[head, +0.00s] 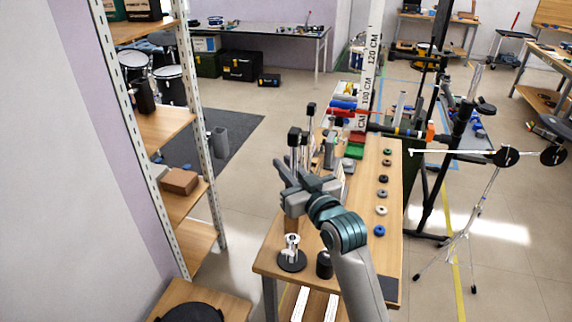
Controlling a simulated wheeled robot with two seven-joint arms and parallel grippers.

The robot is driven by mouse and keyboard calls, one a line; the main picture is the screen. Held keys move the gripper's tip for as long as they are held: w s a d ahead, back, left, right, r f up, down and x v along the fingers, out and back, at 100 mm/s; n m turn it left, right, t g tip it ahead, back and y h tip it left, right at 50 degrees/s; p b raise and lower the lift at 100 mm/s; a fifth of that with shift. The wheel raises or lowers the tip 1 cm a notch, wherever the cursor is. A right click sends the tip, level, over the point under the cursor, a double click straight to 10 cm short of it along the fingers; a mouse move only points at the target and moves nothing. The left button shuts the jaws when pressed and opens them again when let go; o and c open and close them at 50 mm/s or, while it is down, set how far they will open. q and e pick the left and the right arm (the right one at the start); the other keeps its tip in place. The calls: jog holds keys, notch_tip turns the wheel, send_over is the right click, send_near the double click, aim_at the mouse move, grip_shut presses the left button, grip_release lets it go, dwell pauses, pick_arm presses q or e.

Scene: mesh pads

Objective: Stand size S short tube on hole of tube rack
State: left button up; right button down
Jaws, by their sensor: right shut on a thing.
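My right gripper (287,175) is over the near left part of the wooden workbench (345,262), its fingers pointing to the back left. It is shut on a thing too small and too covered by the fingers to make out. Thin upright posts with black tops (294,134) show just behind the gripper; I cannot tell whether they touch it. I cannot single out the size S short tube or the tube rack with certainty among the small items on the bench. My left gripper is not in view.
A metal fitting on a round black base (291,253) and a black cylinder (324,264) stand at the bench's near end. Several small rings (382,193) line the right side. A shelf unit (187,130) stands left; a thin tripod stand (468,222) stands right.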

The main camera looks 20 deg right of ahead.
jog(key=s+d+f+m+h+b, duration=0.1)
jog(key=s+f, duration=0.1)
jog(key=s, duration=0.4)
jog(key=s+f+m+h, duration=0.1)
jog(key=s+f+h, duration=0.1)
jog(key=s, duration=0.5)
jog(key=shift+d+f+b, duration=0.35)
jog(key=shift+f, duration=0.45)
jog(key=shift+a, duration=0.1)
